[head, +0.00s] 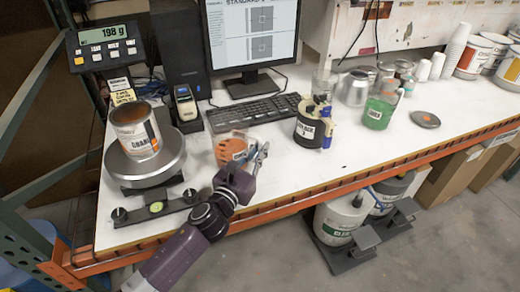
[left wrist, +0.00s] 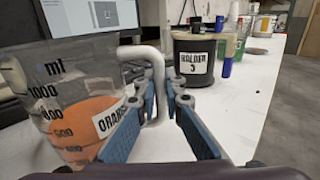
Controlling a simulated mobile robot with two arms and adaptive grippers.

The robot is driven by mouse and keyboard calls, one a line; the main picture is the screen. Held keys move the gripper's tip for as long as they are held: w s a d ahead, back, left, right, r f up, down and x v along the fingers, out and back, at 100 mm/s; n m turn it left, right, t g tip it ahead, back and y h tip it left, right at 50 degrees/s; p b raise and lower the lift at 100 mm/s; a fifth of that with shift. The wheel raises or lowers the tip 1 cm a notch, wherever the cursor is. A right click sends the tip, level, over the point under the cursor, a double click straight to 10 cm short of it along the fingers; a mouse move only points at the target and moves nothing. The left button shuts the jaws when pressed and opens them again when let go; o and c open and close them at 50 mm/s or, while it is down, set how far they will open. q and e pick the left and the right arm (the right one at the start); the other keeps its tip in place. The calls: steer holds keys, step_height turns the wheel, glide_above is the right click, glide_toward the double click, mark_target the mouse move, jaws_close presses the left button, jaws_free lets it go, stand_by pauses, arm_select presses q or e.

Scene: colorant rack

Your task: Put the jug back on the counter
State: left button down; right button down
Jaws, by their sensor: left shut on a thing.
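The jug (head: 228,150) is a clear measuring jug with orange contents; its ORANGE label and millilitre scale show in the left wrist view (left wrist: 62,105). My left gripper (head: 261,154) is to the right of the jug in the head view. In the left wrist view, its blue-padded fingers (left wrist: 155,105) are shut on the jug's pale handle. The jug looks upright over the white counter (head: 300,170); I cannot tell whether its base touches it. My arm hides part of the jug's lower side. My right gripper is not in view.
A scale (head: 165,165) reading 198 g holds an orange-labelled can (head: 140,140) at left. A keyboard (head: 255,112) lies behind the jug.

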arm_select(q)
steer(key=c, duration=2.5)
jaws_free()
steer(key=shift+f, duration=0.15)
steer(key=o, duration=0.5)
steer(key=shift+c, duration=0.2)
steer(key=shift+r, duration=0.25)
steer(key=shift+s+a+f, duration=0.15)
steer(key=shift+s+a, duration=0.05)
steer(key=shift+s, duration=0.1)
steer(key=b+v, duration=0.1)
steer(key=v, duration=0.9)
steer(key=shift+s+a+b, duration=0.3)
steer(key=shift+s+a, duration=0.05)
steer(key=shift+s, duration=0.3)
